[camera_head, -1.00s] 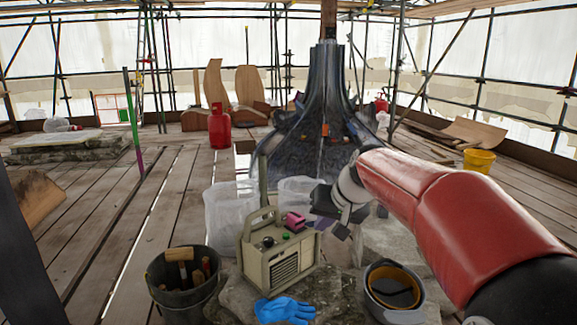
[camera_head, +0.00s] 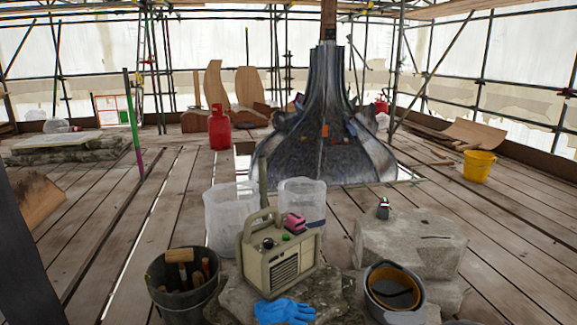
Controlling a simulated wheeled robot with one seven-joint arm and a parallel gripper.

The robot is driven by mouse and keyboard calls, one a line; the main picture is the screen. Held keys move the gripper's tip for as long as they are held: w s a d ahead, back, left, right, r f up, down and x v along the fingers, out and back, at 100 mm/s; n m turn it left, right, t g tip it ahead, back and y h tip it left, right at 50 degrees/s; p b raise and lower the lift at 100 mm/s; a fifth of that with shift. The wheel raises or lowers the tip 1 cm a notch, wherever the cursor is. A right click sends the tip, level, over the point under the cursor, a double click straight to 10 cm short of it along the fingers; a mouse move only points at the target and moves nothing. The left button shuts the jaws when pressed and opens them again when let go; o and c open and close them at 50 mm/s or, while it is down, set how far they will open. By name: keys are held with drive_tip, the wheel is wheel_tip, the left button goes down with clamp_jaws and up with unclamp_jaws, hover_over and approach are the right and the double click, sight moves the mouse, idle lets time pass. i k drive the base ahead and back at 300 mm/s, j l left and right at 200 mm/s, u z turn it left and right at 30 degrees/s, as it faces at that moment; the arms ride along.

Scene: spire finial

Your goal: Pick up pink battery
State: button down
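A pink block-shaped object (camera_head: 293,222), which looks like the pink battery, sits on top of the beige boxy device (camera_head: 279,259), at its right end. A dark part shows beside its right side; I cannot tell whether it belongs to it. My gripper and arm are not in the present view. No part of my gripper shows near the pink object.
The device stands on a rough stone, with a blue glove (camera_head: 285,311) in front. A black bucket of tools (camera_head: 183,285) stands left and a grey bucket (camera_head: 393,292) right. Clear bins (camera_head: 230,212) stand behind. A stone block (camera_head: 408,244) bears a small dark object (camera_head: 383,208).

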sight(295, 222)
drive_tip(key=j+z, duration=0.15)
drive_tip(key=j, duration=0.3)
drive_tip(key=k+j+z, duration=0.1)
drive_tip(key=j, duration=0.3)
drive_tip(key=k+j+z, duration=0.15)
drive_tip(key=j, duration=0.3)
drive_tip(key=j+z, duration=0.15)
drive_tip(key=j, duration=0.25)
drive_tip(key=i+j+z, duration=0.15)
drive_tip(key=j+z, duration=0.25)
drive_tip(key=j, duration=0.35)
drive_tip(key=j+z, duration=0.35)
drive_tip(key=j, duration=0.45)
drive_tip(key=i+j+z, duration=0.1)
drive_tip(key=j, duration=0.25)
drive_tip(key=i+j+z, duration=0.1)
drive_tip(key=i+j, duration=0.15)
drive_tip(key=j, duration=0.15)
